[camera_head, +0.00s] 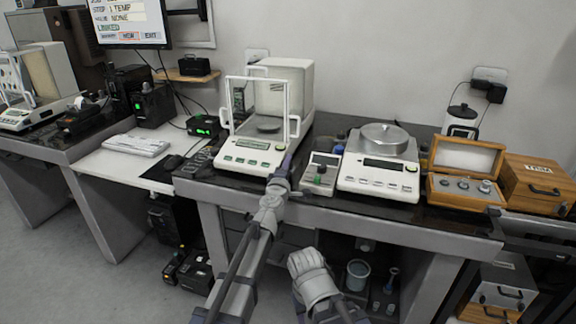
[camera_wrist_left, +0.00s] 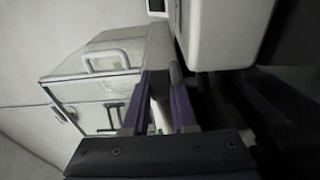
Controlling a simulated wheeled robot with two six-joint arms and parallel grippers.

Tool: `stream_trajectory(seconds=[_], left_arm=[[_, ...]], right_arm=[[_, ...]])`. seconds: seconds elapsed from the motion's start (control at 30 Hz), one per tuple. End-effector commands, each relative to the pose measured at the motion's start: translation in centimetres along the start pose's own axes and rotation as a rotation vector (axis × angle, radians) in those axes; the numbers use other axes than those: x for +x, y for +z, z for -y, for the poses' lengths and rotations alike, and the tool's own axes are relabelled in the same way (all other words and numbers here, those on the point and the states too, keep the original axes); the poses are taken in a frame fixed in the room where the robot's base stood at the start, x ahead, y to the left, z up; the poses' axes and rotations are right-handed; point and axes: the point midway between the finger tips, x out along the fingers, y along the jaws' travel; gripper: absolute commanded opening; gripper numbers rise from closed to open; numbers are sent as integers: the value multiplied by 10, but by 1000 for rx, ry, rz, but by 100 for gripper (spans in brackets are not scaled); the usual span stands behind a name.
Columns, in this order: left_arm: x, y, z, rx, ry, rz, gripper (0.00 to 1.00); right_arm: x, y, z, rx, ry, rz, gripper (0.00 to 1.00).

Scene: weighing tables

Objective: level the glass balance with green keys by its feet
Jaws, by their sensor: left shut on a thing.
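The glass balance with green keys (camera_head: 228,159) stands on the dark bench top, left of centre in the head view. It has a clear draft shield with white handles and a round pan inside. My left gripper (camera_head: 287,163) reaches low along its right side near the front corner. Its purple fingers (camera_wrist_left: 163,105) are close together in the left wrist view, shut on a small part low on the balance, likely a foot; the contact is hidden. The draft shield (camera_wrist_left: 95,90) fills the left of that view. My right gripper cannot be made out.
A wooden weight box (camera_head: 465,158) lies open farther right. A keyboard (camera_head: 137,145) is on the lower desk at left.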

Motion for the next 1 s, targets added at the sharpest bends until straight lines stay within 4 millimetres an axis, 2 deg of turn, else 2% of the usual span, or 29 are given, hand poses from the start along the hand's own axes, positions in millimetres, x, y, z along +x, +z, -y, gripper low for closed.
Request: stream_trajectory(seconds=[0.43,0.73,0.77,1.0], left_arm=[[0,1,0,1,0,-120,0],[0,0,0,1,0,-129,0],[0,0,0,1,0,-129,28],[0,0,0,0,0,-128,55]], right_arm=[[0,0,0,0,0,0,50],[0,0,0,0,0,0,50],[0,0,0,0,0,0,50],[0,0,0,0,0,0,50]])
